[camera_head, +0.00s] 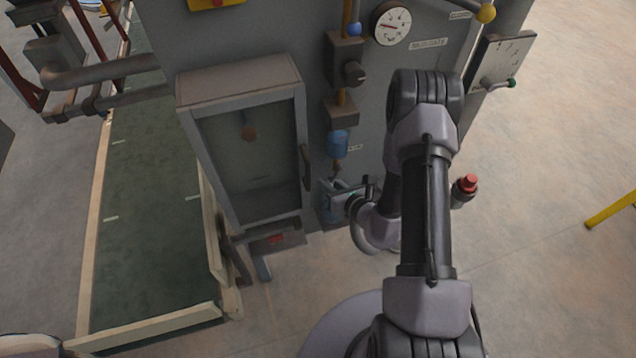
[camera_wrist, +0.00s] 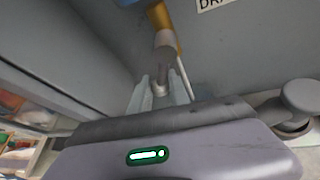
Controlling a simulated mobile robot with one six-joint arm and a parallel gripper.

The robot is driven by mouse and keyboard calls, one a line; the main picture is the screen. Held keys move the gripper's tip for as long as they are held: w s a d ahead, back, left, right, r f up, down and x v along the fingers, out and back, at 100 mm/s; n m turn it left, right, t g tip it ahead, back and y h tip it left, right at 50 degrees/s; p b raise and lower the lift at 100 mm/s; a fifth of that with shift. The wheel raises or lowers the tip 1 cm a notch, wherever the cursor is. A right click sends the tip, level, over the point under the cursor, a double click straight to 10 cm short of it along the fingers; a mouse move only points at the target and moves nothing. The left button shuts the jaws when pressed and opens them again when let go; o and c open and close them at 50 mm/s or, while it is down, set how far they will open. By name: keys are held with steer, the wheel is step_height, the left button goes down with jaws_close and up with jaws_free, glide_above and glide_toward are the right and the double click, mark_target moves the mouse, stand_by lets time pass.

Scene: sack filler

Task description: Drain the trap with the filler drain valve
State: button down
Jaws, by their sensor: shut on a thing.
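The trap (camera_head: 337,144) is a blue bowl on the panel's brass pipe line, below a dark regulator. The drain valve (camera_head: 337,168) is a small dark piece under the bowl, mostly hidden by my gripper in the head view. In the wrist view the drain valve (camera_wrist: 164,64) hangs below a brass pipe (camera_wrist: 160,16), beside a partly cut-off label starting "DRA". My gripper (camera_wrist: 160,92) comes from below, its two pale fingers shut on the valve's lower end. My gripper (camera_head: 340,186) is small and partly covered by my wrist in the head view.
A grey cabinet with a window (camera_head: 250,150) and a side handle stands left of the trap. A pressure gauge (camera_head: 390,25) is above. A red push button (camera_head: 467,184) is to the right. A green conveyor (camera_head: 150,200) runs at left. Floor at right is mostly clear.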

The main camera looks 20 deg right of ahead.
steer(key=shift+d+f+n+h, duration=0.3)
steer(key=shift+d+n+h, duration=0.35)
steer(key=shift+n+h, duration=0.2)
steer(key=shift+d+n+h+b, duration=0.3)
steer(key=shift+d+n+h, duration=0.1)
steer(key=shift+n+h, duration=0.05)
steer(key=shift+d, duration=0.1)
steer(key=c, duration=1.2)
jaws_free()
steer(key=shift+c, duration=0.2)
